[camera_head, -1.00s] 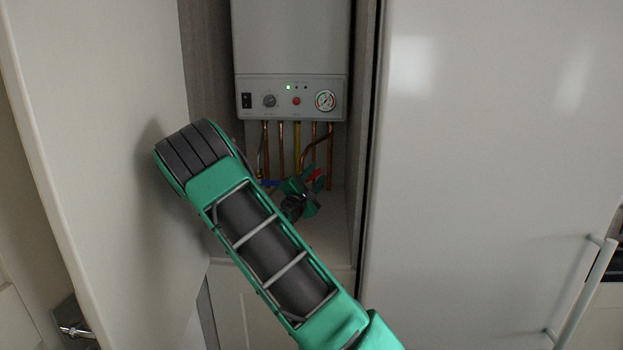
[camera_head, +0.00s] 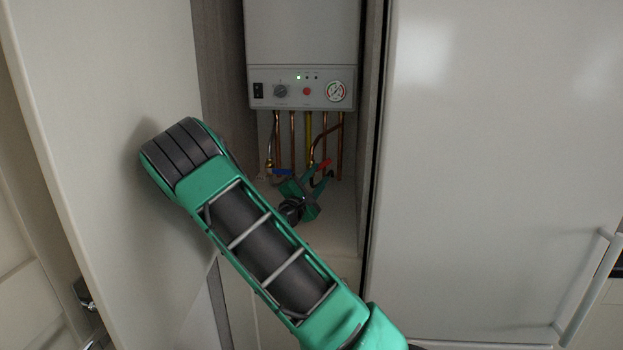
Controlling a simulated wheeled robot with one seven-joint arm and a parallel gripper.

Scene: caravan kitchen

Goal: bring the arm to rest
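My arm (camera_head: 265,245) reaches from the bottom right up to the left, its elbow close to the open cupboard door. Beyond it, my gripper (camera_head: 318,178) is partly visible inside the cupboard, below the boiler and close to the pipes. It is small and dark, with green parts. A red valve handle shows by its tip, and I cannot tell whether the gripper touches it. I cannot make out whether the fingers are open or shut.
The white boiler (camera_head: 302,88) hangs in the cupboard with copper pipes (camera_head: 291,140) and a yellow pipe below. A blue valve handle (camera_head: 282,171) is left of my gripper. An open door (camera_head: 110,80) stands at left. A tall white door (camera_head: 500,150) with a handle (camera_head: 588,288) is at right.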

